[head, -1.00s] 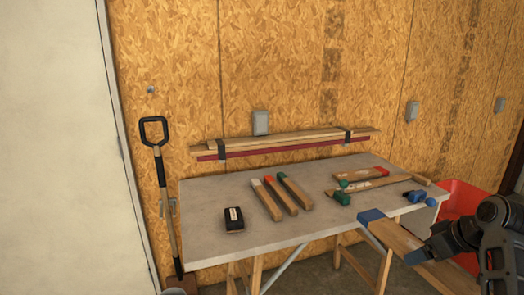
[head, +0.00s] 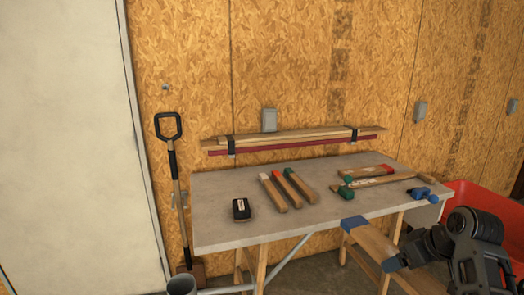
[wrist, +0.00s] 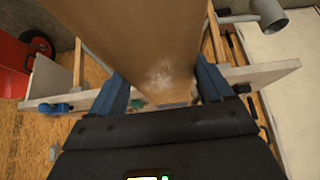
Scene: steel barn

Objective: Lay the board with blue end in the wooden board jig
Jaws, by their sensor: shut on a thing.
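The board with blue end (head: 374,245) is a long pale wooden board, its blue end (head: 355,222) just in front of the table's front edge in the head view. My gripper (head: 392,264) is shut on this board, which also fills the upper middle of the wrist view (wrist: 135,35) between the two blue fingers (wrist: 163,92). I cannot clearly pick out the wooden board jig; wooden pieces with green and red parts (head: 373,181) at the table's right may include it.
The grey table (head: 225,215) carries a black box (head: 241,209), several boards with white, red and green ends (head: 287,189), and a blue tool (head: 420,193). Its front left is clear. A red bin (head: 480,200) stands right; a shovel (head: 176,190) leans left. Boards hang on the wall (head: 290,141).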

